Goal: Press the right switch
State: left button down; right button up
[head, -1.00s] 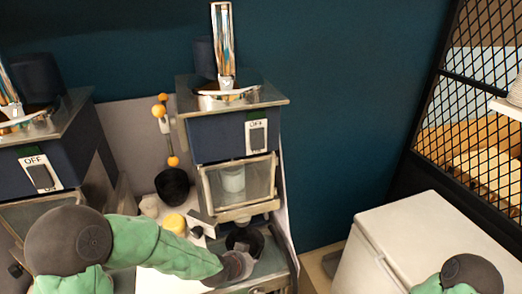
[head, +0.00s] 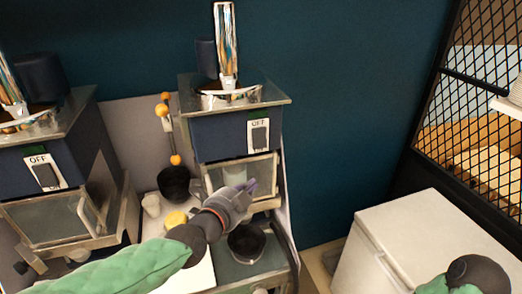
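The right switch (head: 259,136) is a dark rocker on a white plate marked OFF, on the front of the right dark blue machine (head: 220,139). My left gripper (head: 249,187) is in front of that machine's clear-fronted compartment, below the switch and apart from it. Its fingers look drawn together, with nothing seen between them. It hides part of the compartment door (head: 269,172). A second switch (head: 43,173), also marked OFF, is on the left machine (head: 50,137). My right gripper is outside the view; only part of my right arm shows at bottom right.
A black bowl (head: 246,243) stands below my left gripper. A dark cup (head: 174,183), a pale cup (head: 151,205) and a yellow item (head: 175,220) stand between the machines. A white chest (head: 430,235) is at the right. The space before the right switch is clear.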

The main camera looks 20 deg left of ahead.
pick_arm(q)
jog(key=shift+m+t, duration=0.6)
jog(key=shift+m, duration=0.2)
jog(key=r, duration=0.1)
jog(key=s+r, duration=0.1)
jog(key=r, duration=0.3)
jog(key=shift+s+a, duration=0.15)
jog(key=shift+s, duration=0.25)
send_near(267, 144)
jog(key=w+d, duration=0.1)
jog(key=d, duration=0.2)
jog(key=shift+w+a+f+b, duration=0.1)
jog(key=shift+w+a+b, duration=0.25)
jog(key=shift+w, duration=0.35)
jog(key=shift+w+a+f+b, duration=0.1)
jog(key=shift+w+a+b, duration=0.15)
jog(key=shift+w, duration=0.45)
jog(key=shift+w+a+f+b, duration=0.1)
jog(key=shift+w+a+b, duration=0.25)
jog(key=shift+w, duration=0.4)
